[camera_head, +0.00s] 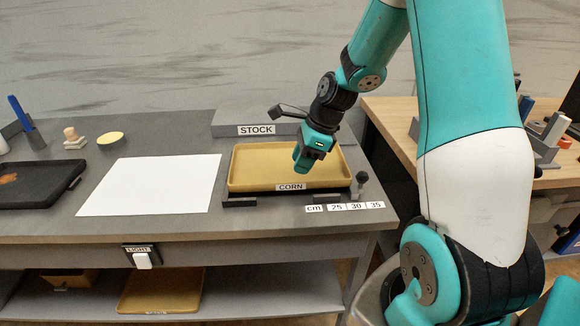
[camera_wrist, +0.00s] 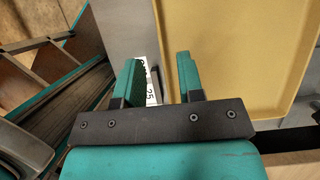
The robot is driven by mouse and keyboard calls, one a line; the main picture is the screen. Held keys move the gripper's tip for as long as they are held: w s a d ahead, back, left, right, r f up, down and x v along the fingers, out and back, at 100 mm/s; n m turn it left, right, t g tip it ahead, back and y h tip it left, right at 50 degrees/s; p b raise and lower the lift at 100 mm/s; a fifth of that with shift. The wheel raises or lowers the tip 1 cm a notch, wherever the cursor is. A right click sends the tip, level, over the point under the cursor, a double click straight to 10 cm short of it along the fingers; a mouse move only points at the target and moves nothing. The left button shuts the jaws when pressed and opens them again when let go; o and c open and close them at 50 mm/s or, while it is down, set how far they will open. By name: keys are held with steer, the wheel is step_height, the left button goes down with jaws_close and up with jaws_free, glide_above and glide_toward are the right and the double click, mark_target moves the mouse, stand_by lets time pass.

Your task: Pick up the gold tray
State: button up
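A gold tray (camera_head: 240,185) labelled CORN rests on dark supports at the right part of the grey table, and looks empty. In the wrist view, the tray (camera_wrist: 235,50) fills the right side. My gripper (camera_head: 300,168) hangs over the right part of the tray in the head view and hides a little of it. In the wrist view, my gripper (camera_wrist: 158,72) has its two teal fingers apart, with nothing held between them. The tray's edge lies close by the right finger there. I cannot tell the exact height above the tray.
A second gold tray (camera_head: 160,292) lies on the shelf below. A grey STOCK block (camera_head: 230,118) stands behind the tray, and a dark knob (camera_head: 362,178) stands at its right. A white sheet (camera_head: 155,185) and a black tray (camera_head: 35,190) lie left. A wooden table (camera_head: 385,110) stands right.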

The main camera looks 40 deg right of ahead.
mark_target(292, 180)
steer(key=shift+x, duration=3.2)
jaws_close()
